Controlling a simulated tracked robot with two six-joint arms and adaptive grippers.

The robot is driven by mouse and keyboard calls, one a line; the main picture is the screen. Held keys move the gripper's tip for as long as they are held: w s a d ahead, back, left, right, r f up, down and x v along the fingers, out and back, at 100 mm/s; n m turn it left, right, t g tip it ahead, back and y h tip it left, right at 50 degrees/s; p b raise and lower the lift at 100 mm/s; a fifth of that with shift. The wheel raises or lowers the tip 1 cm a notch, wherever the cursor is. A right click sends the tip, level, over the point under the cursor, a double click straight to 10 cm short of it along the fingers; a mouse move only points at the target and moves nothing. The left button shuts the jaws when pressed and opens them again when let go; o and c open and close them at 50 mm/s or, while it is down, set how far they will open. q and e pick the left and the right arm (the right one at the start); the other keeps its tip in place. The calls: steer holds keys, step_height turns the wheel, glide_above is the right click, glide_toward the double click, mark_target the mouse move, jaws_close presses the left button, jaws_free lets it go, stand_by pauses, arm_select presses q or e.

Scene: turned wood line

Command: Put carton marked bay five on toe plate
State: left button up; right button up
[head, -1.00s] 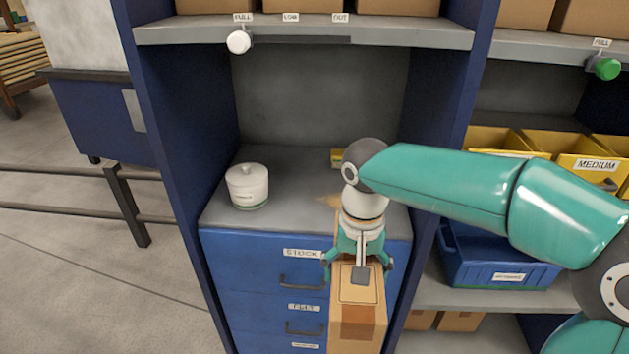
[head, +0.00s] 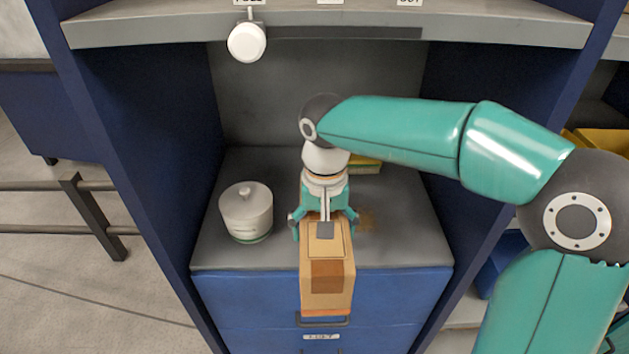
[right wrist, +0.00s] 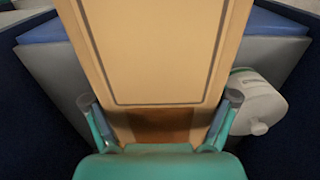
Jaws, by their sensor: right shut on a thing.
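A brown carton (head: 327,285) is held by my right gripper (head: 325,222) in front of the blue drawer cabinet, its near end over the drawer front. The carton fills the middle of the right wrist view (right wrist: 155,50), with a gripper finger (right wrist: 97,120) on each side of it. No bay marking is readable on the faces that show. A toe plate cannot be made out in these views. My left gripper is not in view.
A white lidded pot (head: 246,212) stands on the grey cabinet top (head: 215,245), left of the carton. A white knob (head: 247,42) hangs under the shelf edge above. Blue side panels (head: 150,130) close in the bay. A yellow item (head: 367,166) lies behind my gripper.

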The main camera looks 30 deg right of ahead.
steer(key=shift+w+d+f+p, duration=0.65)
steer(key=shift+w+d, duration=0.9)
steer(key=shift+w, duration=0.8)
steer(key=shift+w+d+f+p, duration=0.5)
steer(key=shift+w+d+p, duration=0.3)
steer(key=shift+w+d, duration=1.15)
steer(key=shift+w+d+f+p, duration=0.65)
steer(key=shift+w+d, duration=0.45)
steer(key=shift+w, duration=1.65)
steer(key=o, duration=1.4)
